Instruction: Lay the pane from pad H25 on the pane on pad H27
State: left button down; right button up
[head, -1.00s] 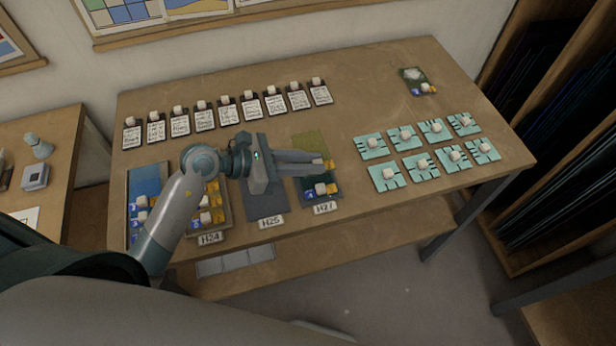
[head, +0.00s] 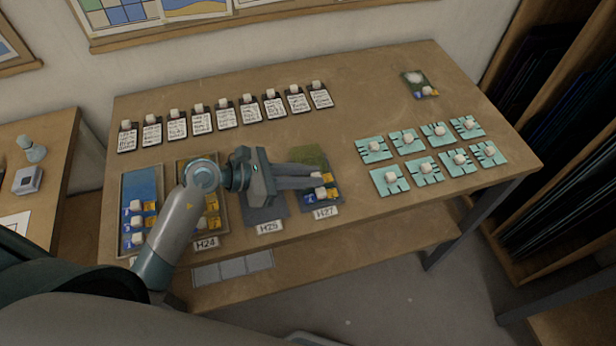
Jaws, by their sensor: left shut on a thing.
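Pad H25 (head: 264,207) is a bare dark grey rectangle behind its label, partly under my left gripper. Pad H27 (head: 314,157), to its right, bears a pane with a green upper part. A white cube, a blue patch and a yellow patch (head: 332,192) show at its near end. My left gripper (head: 322,182) reaches in from the left with its fingers over the middle of H27. It is shut on a pane, mostly hidden by the fingers; a yellow bit (head: 327,177) shows at the tips. I cannot tell whether the two panes touch. My right gripper is not in view.
Pad H24 (head: 222,226) and another pad (head: 140,180) on the left hold panes with white cubes. A row of labelled cards (head: 202,122) lies behind. Several mint tiles (head: 388,182) lie right. A small dark pane (head: 412,78) lies at the back right.

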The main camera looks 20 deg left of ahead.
pick_arm(q)
jog(key=c, duration=1.9)
grip_release()
jog(key=shift+c, duration=0.2)
jog(key=shift+r, duration=0.1)
jog(key=shift+s+a, duration=0.25)
jog(key=shift+a, duration=0.15)
jog(key=b+v, duration=0.3)
jog(key=v, duration=0.6)
jog(key=shift+s+a+b, duration=0.15)
jog(key=shift+b, duration=0.2)
jog(key=shift+v, duration=0.85)
jog(key=shift+r, duration=0.2)
